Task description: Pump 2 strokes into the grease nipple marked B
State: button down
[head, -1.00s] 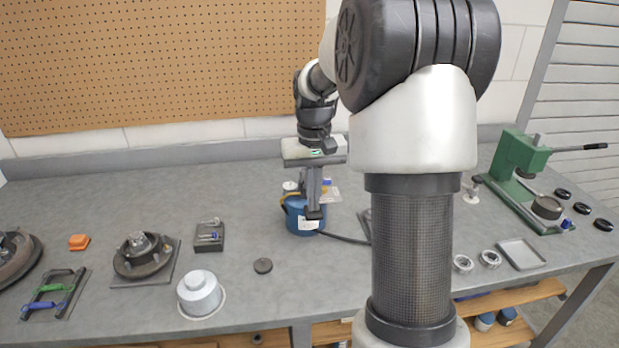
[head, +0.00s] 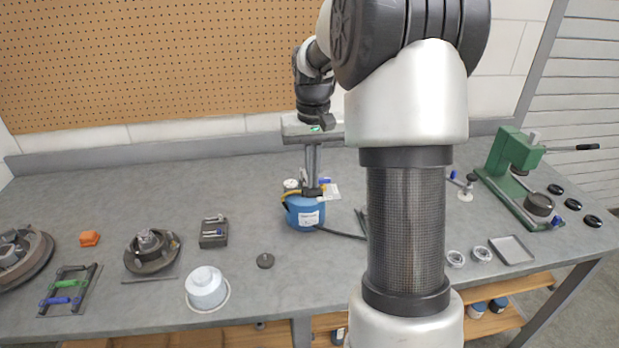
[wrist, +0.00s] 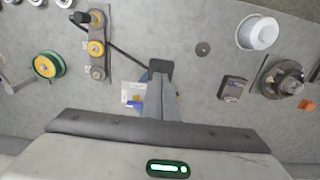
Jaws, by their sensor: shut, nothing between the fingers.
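A blue pot (head: 305,217) with a white label and a yellow band stands mid-bench, and a dark hose (head: 343,235) runs from it to the right. My gripper (head: 312,190) is shut and empty, pointing down at the pot's top; contact cannot be told. In the wrist view my shut fingers (wrist: 160,70) hide most of the pot. There the hose (wrist: 125,57) leads to a narrow plate (wrist: 98,60) with several round brass-coloured fittings and a black knob near one end. No letter B is readable. In the head view my arm mostly hides this plate.
A green press (head: 515,165) stands at the right, with a tray (head: 511,249) before it. A flanged hub (head: 150,250), grey can (head: 206,285), small dark block (head: 213,233) and dark disc (head: 265,260) lie to the left. Bare bench lies behind them.

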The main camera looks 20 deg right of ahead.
aim_at(313, 194)
jog(key=shift+f, duration=0.15)
jog(key=shift+s+a+f+b, duration=0.1)
jog(key=shift+s+f+b, duration=0.05)
jog(key=shift+f+b, duration=0.35)
jog(key=shift+s+f+b, duration=0.15)
jog(key=shift+f+b, duration=0.15)
jog(key=shift+f, duration=0.35)
jog(key=shift+s+f+b, duration=0.15)
jog(key=shift+f+b, duration=0.6)
jog(key=shift+f, duration=0.4)
jog(key=shift+f+b, duration=0.4)
jog(key=shift+f, duration=0.3)
jog(key=shift+r, duration=0.1)
jog(key=r+p, duration=0.6)
jog(key=r, duration=0.1)
jog(key=r+p, duration=0.3)
jog(key=r, duration=0.1)
jog(key=shift+w+r+p, duration=0.15)
jog(key=shift+w+p, duration=0.15)
jog(key=shift+w, duration=0.1)
